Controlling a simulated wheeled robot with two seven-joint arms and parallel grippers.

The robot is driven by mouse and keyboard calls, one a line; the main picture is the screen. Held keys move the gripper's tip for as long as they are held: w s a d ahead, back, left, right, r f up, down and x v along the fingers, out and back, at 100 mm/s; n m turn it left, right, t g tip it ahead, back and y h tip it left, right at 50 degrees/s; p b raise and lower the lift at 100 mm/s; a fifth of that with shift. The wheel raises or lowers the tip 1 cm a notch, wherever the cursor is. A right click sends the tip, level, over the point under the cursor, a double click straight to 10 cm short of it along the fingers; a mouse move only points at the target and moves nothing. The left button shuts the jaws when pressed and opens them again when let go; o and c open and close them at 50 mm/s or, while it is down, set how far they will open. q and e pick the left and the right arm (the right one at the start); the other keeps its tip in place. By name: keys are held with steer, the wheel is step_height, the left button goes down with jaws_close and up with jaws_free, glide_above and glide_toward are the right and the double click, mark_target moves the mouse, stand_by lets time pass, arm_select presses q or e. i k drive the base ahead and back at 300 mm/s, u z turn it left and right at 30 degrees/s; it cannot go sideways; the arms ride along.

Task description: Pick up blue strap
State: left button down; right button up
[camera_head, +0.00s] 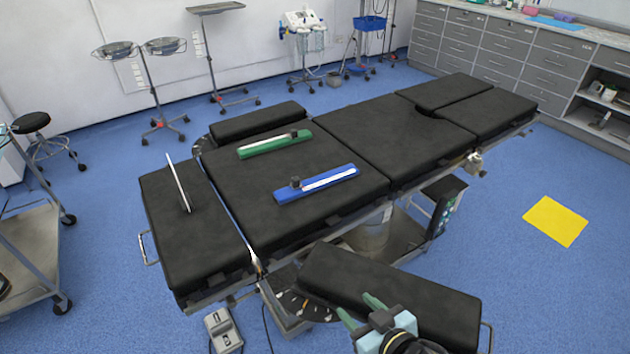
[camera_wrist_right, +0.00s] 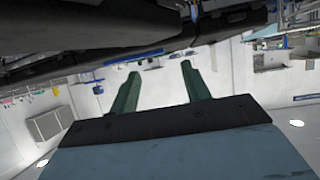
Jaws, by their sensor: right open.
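The blue strap (camera_head: 317,184) lies flat on the black operating table (camera_head: 250,215), with a white strip along it and a small dark block near its left end. My right gripper (camera_head: 360,307) is low in the head view, over the near arm board, well apart from the strap and to its lower right. My left gripper is not in view.
A green strap (camera_head: 275,144) lies behind the blue one. A thin white upright panel (camera_head: 178,184) stands on the table's left section. The padded arm board (camera_head: 390,285) juts out in front. A steel trolley (camera_head: 30,245) stands at left. A yellow sheet (camera_head: 556,221) lies on the floor at right.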

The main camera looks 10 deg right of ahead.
mark_target(287, 194)
steer(key=i, duration=1.1)
